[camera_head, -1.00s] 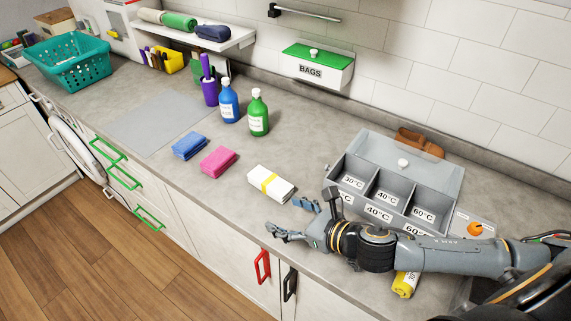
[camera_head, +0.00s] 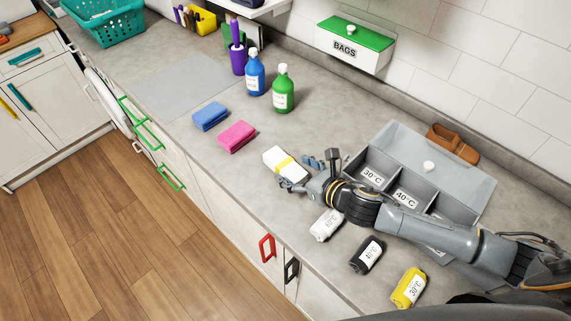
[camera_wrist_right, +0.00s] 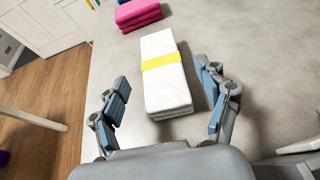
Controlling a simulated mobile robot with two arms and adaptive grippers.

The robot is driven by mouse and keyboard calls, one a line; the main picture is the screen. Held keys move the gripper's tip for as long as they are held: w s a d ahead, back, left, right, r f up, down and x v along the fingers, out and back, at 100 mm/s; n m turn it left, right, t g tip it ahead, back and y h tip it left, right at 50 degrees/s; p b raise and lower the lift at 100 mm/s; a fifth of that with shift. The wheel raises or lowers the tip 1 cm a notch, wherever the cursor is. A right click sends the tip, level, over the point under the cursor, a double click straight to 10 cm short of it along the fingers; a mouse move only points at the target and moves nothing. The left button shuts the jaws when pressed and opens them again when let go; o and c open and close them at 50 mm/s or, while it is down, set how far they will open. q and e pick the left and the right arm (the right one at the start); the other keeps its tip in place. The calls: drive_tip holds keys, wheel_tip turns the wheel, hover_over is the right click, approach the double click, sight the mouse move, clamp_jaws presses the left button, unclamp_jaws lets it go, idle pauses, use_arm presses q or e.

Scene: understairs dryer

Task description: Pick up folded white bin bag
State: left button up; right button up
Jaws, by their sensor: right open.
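The folded white bin bag (camera_head: 279,160) lies flat on the grey counter, with a yellow band around it. It also shows in the right wrist view (camera_wrist_right: 167,88), its near end between the fingers. My right gripper (camera_head: 302,173) is open at the bag's near end. In the wrist view its two fingers (camera_wrist_right: 163,95) stand on either side of the bag, apart from it. Whether they touch the counter cannot be told. My left gripper is not in view.
A pink folded cloth (camera_head: 237,136) and a blue one (camera_head: 210,116) lie beyond the bag. A grey divided box (camera_head: 480,186) stands to the right. White, black and yellow bottles (camera_head: 367,256) lie near the front edge. Blue and green bottles (camera_head: 283,90) stand behind.

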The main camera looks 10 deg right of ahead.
sight(291, 169)
drive_tip(key=p+x, duration=0.1)
drive_tip(key=x, duration=0.4)
drive_tip(key=shift+f, duration=0.15)
drive_tip(key=shift+s+d, duration=0.1)
drive_tip(key=c, duration=1)
